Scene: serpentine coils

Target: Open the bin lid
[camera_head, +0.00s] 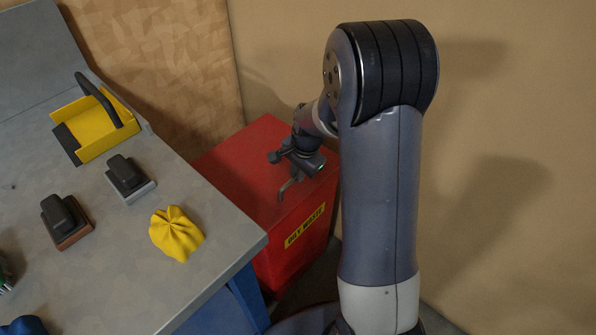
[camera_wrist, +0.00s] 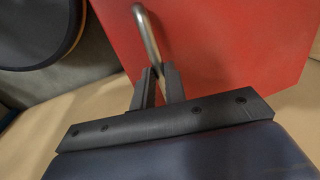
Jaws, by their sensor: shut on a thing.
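The red bin (camera_head: 283,228) stands on the floor beside the workbench, with a yellow label on its front. Its flat red lid (camera_head: 240,160) looks level and closed in the head view. A bent metal handle (camera_head: 287,188) sits at the lid's front edge. My gripper (camera_head: 293,172) is at that handle. In the wrist view, my gripper (camera_wrist: 159,76) has its two dark fingers closed on the end of the silver handle (camera_wrist: 147,32), with the red lid (camera_wrist: 225,45) behind. My arm hides part of the bin's right side.
The grey workbench (camera_head: 120,240) fills the left, its corner close to the bin. On it are a yellow cloth (camera_head: 176,234), a yellow dustpan-like tray (camera_head: 95,130) and two dark-handled blocks (camera_head: 128,175) (camera_head: 66,218). Walls stand close behind and to the right.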

